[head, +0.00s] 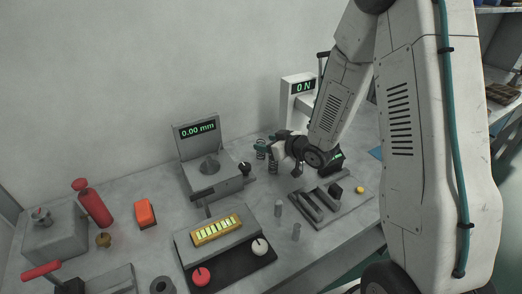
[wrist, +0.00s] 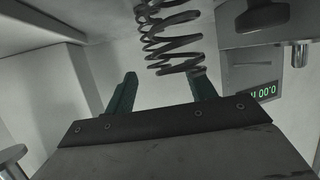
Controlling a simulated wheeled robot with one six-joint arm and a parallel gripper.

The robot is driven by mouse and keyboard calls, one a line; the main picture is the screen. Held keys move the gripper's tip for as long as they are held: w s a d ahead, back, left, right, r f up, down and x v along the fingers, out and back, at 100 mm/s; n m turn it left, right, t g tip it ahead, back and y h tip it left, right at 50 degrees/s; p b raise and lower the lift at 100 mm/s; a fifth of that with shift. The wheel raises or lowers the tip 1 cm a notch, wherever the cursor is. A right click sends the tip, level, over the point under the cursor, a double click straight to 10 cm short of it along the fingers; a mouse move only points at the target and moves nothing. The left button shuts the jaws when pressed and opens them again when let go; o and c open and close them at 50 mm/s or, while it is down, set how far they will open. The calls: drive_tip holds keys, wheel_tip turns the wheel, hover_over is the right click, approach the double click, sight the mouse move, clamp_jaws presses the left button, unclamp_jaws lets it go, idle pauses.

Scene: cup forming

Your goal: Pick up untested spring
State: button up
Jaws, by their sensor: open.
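A dark coil spring (wrist: 165,38) shows large at the top of the wrist view, which looks turned upside down. Its near end lies between my gripper's two green fingers (wrist: 162,78), closer to the right one in the picture. The fingers are apart and I see no grip on the spring. In the head view my gripper (head: 268,146) is low over the bench, right of the gauge, with a small dark coil (head: 273,167) just below it. Whether the spring is tested cannot be told.
The gauge (head: 206,158) reading 0.00 mm stands left of my gripper. A dark fixture (head: 330,204) lies in front right, and a control box (head: 218,240) with red and white knobs in front left.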

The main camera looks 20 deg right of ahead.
drive_tip(key=shift+x, duration=0.85)
drive_tip(key=shift+d, duration=0.1)
drive_tip(key=c, duration=1)
drive_tip(key=shift+r, duration=0.1)
drive_tip(key=shift+c, duration=0.2)
